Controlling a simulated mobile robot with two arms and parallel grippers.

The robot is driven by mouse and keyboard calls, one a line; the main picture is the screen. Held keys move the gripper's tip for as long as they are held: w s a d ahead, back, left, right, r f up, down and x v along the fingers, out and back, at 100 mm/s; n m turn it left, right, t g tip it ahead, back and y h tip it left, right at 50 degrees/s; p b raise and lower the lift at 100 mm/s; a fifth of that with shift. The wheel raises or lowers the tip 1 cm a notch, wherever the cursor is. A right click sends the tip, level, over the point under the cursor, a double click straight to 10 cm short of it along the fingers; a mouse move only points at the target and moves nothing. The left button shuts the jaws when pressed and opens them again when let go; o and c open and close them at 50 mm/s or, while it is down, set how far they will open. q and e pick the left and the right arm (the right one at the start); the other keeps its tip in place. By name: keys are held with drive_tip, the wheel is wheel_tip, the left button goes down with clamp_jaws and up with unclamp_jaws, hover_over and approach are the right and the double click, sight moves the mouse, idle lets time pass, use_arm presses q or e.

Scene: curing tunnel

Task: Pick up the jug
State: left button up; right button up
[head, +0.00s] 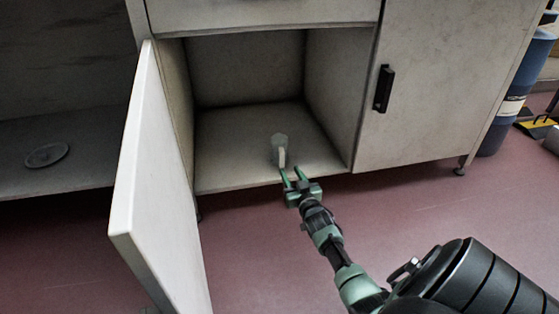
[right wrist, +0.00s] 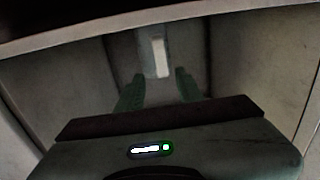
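The jug (head: 279,147) is small and pale green-grey, with a lighter handle on its near side. It stands upright on the floor of the open cabinet, near the front edge. In the right wrist view the jug (right wrist: 155,57) shows beyond the fingertips, its pale handle facing me. My right gripper (head: 293,176) is open just in front of the jug at the cabinet's front edge. In the right wrist view its two green fingers (right wrist: 158,85) are spread apart with nothing between them. My left gripper is not in view.
The cabinet door (head: 150,180) stands open on the left, reaching toward me. A closed door with a black handle (head: 383,88) is on the right. A round disc (head: 46,155) lies on the left shelf. A blue drum (head: 520,85) stands far right. The floor in front is clear.

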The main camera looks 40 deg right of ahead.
sight(282, 159)
drive_tip(key=b+x, duration=0.5)
drive_tip(key=shift+w+d, duration=0.1)
drive_tip(key=shift+w, duration=0.3)
drive_tip(key=shift+w+d+r, duration=0.1)
drive_tip(key=shift+w+d, duration=0.05)
drive_tip(key=shift+w, duration=0.15)
clamp_jaws()
idle(0.9)
